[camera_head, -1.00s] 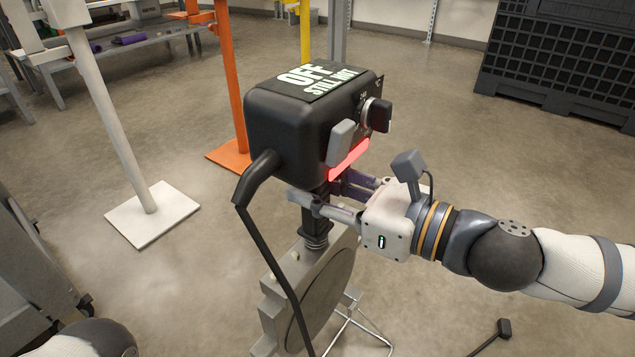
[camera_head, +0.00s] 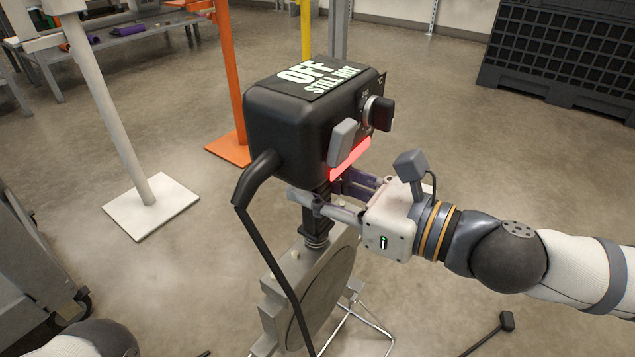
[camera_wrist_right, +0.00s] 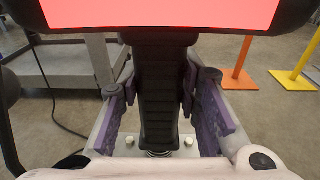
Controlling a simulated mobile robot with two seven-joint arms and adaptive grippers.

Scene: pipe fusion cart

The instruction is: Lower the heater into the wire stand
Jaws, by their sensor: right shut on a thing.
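The heater (camera_head: 300,125) is a black box marked "OFF STILL HOT", with a knob, a lit red strip, a black handle below and a round grey plate (camera_head: 325,295) under that. My right gripper (camera_head: 335,195) is shut on the heater's black handle, which also shows between its purple-padded fingers in the right wrist view (camera_wrist_right: 160,95). The heater hangs upright. The wire stand (camera_head: 360,320) shows as thin bright wires below and right of the plate; the plate hides much of it. I cannot tell whether plate and stand touch. My left gripper is not in view.
A black cable (camera_head: 268,245) hangs from the heater past the plate. A grey cart (camera_head: 35,270) stands at the left edge. A white post base (camera_head: 150,205) and an orange one (camera_head: 232,148) stand behind. A black crate (camera_head: 560,60) is at the back right. Floor between is clear.

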